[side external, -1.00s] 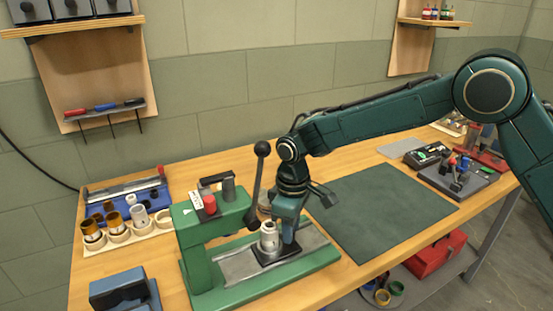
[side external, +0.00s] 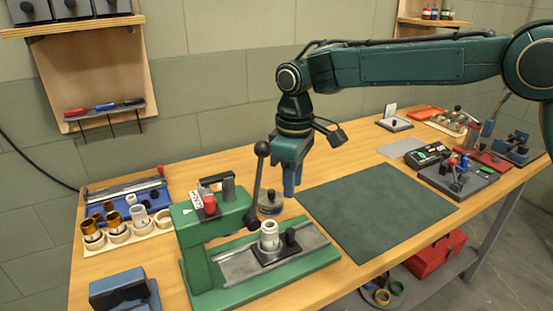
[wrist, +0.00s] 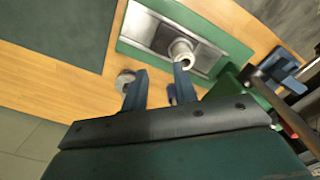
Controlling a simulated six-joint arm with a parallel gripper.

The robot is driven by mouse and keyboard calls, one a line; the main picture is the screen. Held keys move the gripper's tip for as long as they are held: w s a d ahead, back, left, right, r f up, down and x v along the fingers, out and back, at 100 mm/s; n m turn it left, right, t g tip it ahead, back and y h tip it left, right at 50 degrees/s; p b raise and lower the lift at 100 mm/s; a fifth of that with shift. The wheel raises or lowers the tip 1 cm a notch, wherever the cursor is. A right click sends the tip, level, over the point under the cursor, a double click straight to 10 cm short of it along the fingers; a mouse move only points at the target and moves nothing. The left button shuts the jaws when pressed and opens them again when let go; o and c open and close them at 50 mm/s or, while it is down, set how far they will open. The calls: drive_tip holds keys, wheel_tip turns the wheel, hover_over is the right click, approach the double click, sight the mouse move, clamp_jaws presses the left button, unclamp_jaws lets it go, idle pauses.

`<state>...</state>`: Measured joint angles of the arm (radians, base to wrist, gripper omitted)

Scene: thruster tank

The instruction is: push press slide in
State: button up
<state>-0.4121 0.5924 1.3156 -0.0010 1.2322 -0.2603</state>
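The green press (side external: 200,240) stands at the front left of the bench, its lever (side external: 256,185) upright. Its metal slide track (side external: 235,266) runs out to the right. A black carriage (side external: 288,254) with a black knob (side external: 290,237) sits on the track, clear of the press head. A white cylinder (side external: 269,237) stands upright on the carriage; it also shows in the wrist view (wrist: 182,50). My gripper (side external: 290,190) is above and behind the track, apart from the carriage. In the wrist view its fingers (wrist: 159,72) are spread with nothing between them.
A round metal-lidded jar (side external: 270,203) stands behind the track, near below my gripper. A rack of cups (side external: 125,236) is at the left, a blue block (side external: 125,290) in front. The dark green mat (side external: 375,212) at the right is bare.

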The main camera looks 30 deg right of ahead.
sight(291, 230)
drive_tip(key=shift+r, duration=0.45)
drive_tip(key=shift+o, duration=1.3)
drive_tip(key=n, duration=1)
wheel_tip(291, 230, down, 14)
drive_tip(key=shift+r, duration=0.15)
